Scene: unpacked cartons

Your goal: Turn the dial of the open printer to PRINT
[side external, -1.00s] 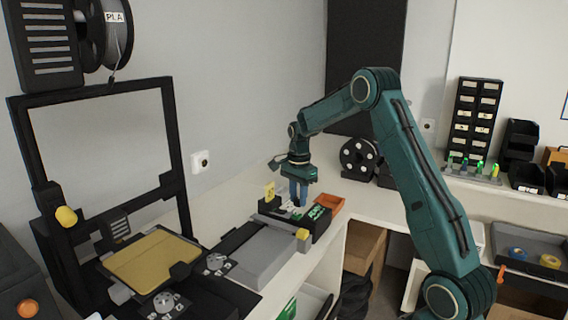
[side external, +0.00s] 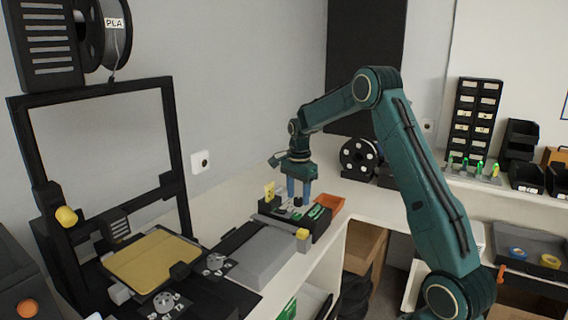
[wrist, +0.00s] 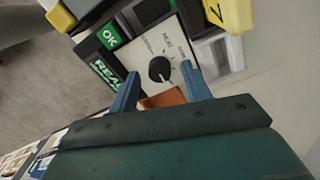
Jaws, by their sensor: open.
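In the wrist view a round black knob (wrist: 159,69) sits on a white dial plate (wrist: 150,48) with small lettering around it. One label seems to read HEAT; the others and the knob's setting are too small to read surely. My gripper (wrist: 160,72) is open, its blue fingers on either side of the knob, with gaps showing. In the side view my gripper (side external: 298,196) points down over a dark unit at the bench's far end. An open-frame printer (side external: 178,130) with a yellow bed (side external: 152,262) stands at left. Two more dial plates (side external: 165,304) (side external: 216,265) lie near it.
Green OK (wrist: 110,37) and READY (wrist: 105,74) labels lie left of the dial. A yellow tag (side external: 270,190) stands close to my gripper, and an orange tray (side external: 328,203) lies to its right. A grey slab (side external: 262,256) lies in front.

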